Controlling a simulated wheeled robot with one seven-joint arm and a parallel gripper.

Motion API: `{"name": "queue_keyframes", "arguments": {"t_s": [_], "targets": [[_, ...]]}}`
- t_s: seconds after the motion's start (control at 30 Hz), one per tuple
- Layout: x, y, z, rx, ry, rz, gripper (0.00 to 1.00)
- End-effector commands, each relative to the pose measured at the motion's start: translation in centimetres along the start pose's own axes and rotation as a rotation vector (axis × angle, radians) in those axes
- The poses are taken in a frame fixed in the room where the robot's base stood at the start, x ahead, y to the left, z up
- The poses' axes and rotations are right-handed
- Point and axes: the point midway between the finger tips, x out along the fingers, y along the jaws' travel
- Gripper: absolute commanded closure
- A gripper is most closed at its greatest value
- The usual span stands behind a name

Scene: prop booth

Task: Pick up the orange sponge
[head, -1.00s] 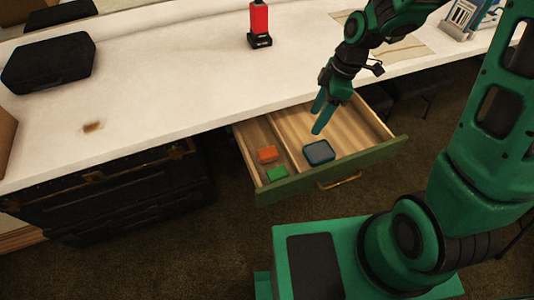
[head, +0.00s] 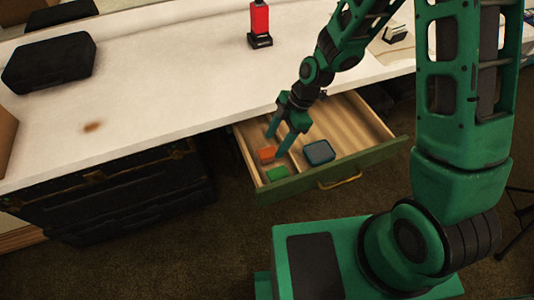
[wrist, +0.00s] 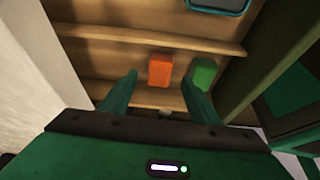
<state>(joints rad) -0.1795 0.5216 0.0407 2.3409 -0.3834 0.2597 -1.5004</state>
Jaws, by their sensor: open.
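The orange sponge (head: 267,153) is a small block lying in the narrow left compartment of the open drawer (head: 365,166). In the wrist view the sponge (wrist: 160,71) lies ahead of my gripper, between the lines of the two fingers. My gripper (head: 274,145) is open and empty above that compartment, with its fingers pointing down at the sponge.
A green block (head: 277,173) lies beside the sponge in the same compartment. The white countertop (head: 170,90) overhangs the drawer's back. A red-and-black item (head: 260,25) and a black case (head: 50,60) stand on it.

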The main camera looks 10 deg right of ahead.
Motion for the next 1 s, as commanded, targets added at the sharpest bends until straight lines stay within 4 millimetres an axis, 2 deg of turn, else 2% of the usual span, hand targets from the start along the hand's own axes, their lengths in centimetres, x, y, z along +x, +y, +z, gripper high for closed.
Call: {"name": "queue_keyframes", "arguments": {"t_s": [0.3, 0.63, 0.67, 0.83, 1.0], "targets": [[4.0, 0.1, -0.3, 0.0, 0.0, -0.002, 0.44], [4.7, 0.1, -0.3, 0.0, 0.0, 0.0, 0.44], [4.7, 0.1, -0.3, 0.0, 0.0, 0.0, 0.46], [4.7, 0.1, -0.3, 0.001, 0.0, 0.0, 0.87], [4.6, 0.1, -0.3, 0.001, 0.0, 0.0, 0.88]]}}
